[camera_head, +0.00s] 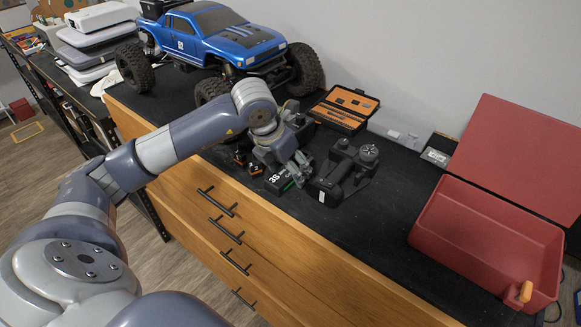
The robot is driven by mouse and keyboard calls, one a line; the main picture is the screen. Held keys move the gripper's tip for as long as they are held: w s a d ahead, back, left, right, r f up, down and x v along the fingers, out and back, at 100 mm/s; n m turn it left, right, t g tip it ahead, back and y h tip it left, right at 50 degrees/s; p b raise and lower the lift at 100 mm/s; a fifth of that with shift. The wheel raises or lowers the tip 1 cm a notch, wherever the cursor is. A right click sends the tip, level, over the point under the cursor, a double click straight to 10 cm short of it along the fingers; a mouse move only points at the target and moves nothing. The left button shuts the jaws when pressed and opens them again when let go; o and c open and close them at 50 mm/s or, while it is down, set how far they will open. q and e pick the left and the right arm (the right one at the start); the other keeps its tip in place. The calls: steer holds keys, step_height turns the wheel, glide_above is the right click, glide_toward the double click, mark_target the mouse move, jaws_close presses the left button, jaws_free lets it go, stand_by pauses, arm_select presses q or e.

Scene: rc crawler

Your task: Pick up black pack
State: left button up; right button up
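The black pack (278,184), marked "3S" with a green edge, lies on the black worktop near its front edge. My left gripper (296,172) is right above and behind the pack, with its fingers pointing down close to the pack's right end. The gripper overlaps part of the pack in the picture. I cannot tell whether the fingers touch it or how far apart they are. My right gripper is not in view.
A black handheld controller (345,172) stands just right of the pack. Small orange-and-black parts (255,169) lie to its left. A blue truck (225,45) and open tool case (345,108) are behind. An open red box (485,235) stands right; worktop between is clear.

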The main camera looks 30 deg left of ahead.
arm_select(q)
steer(key=shift+w+f, duration=0.15)
steer(key=shift+f, duration=0.15)
steer(key=shift+r, duration=0.1)
steer(key=c, duration=1.4)
steer(key=shift+o, duration=0.2)
